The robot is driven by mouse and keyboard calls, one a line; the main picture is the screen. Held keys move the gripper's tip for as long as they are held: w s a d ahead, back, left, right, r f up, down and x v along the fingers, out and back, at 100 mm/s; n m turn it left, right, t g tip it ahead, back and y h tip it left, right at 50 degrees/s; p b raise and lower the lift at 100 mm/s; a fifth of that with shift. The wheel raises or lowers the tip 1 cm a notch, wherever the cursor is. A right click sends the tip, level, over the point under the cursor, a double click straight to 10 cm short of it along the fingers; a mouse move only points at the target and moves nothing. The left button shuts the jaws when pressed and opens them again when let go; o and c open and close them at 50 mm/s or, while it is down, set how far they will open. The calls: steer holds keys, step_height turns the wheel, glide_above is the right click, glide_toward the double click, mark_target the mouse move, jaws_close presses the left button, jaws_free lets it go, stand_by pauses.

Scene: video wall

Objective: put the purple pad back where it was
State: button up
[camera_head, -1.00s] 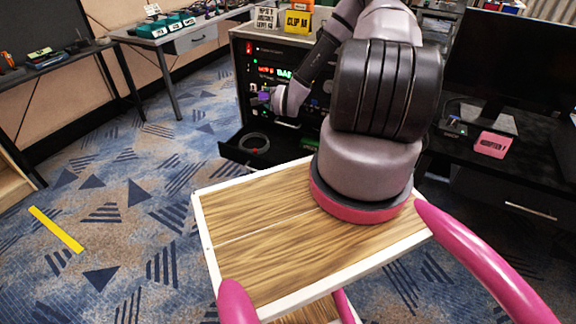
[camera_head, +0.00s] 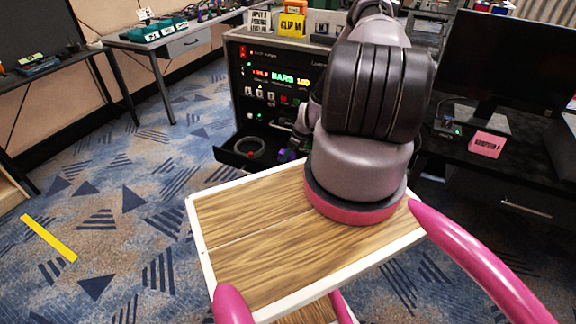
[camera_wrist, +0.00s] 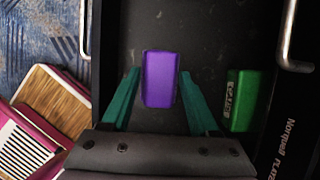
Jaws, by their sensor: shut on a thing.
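The purple pad (camera_wrist: 160,80) is between the teal fingers of my gripper (camera_wrist: 160,82) in the wrist view, and my gripper is shut on it. Below it is the dark floor of an open drawer (camera_wrist: 215,25). In the head view my gripper (camera_head: 289,153) is low over the right part of this drawer (camera_head: 226,155), partly hidden by my own arm. I cannot tell whether the pad touches the drawer floor.
A green pad (camera_wrist: 242,100) with lettering lies in the drawer, right of my gripper. A dark ring-shaped coil (camera_head: 249,147) lies in the drawer's left part. The equipment rack (camera_head: 270,75) stands behind. A pink block (camera_head: 487,145) sits on the right desk.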

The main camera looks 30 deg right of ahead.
steer(key=shift+f, duration=2.75)
steer(key=o, duration=1.2)
